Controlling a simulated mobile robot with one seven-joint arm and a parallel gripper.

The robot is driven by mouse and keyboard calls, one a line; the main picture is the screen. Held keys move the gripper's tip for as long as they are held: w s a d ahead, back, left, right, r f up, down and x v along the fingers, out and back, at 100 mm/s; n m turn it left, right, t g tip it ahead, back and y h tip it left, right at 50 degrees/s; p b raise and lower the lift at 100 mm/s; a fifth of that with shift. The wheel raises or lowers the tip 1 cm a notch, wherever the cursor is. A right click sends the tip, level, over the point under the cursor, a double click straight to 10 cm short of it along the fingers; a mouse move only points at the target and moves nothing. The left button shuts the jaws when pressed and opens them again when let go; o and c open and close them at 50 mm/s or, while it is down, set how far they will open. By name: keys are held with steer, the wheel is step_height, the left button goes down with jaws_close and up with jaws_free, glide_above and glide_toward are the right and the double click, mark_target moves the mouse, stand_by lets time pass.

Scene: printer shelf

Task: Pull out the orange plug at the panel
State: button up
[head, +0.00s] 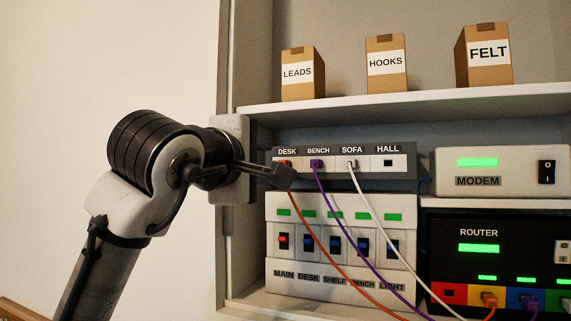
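The orange plug (285,163) sits in the DESK socket of the grey four-socket panel (345,179). Its orange cable (306,229) hangs down to the lower right. My gripper (279,162) comes in from the left, at the panel's left end. Its near finger reaches just below and in front of the plug and hides part of it. The far finger shows only in part, higher up near the panel's corner. The fingers look apart, with the plug near their tips. I cannot tell whether either finger touches it.
A purple plug (317,163) sits close by in BENCH and a white plug (351,163) in SOFA. HALL (388,163) is empty. A breaker box (340,289) is below, a shelf (420,108) above. Another orange plug (490,299) is at the router (450,255).

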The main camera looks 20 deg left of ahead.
steer(key=w+p, duration=0.1)
steer(key=w, duration=0.7)
steer(key=shift+w+d, duration=0.15)
steer(key=shift+w, duration=0.05)
stand_by(0.6)
stand_by(0.6)
jaws_close()
steer(key=shift+s, duration=0.1)
steer(key=shift+s+b, duration=0.9)
steer(key=shift+s, duration=2)
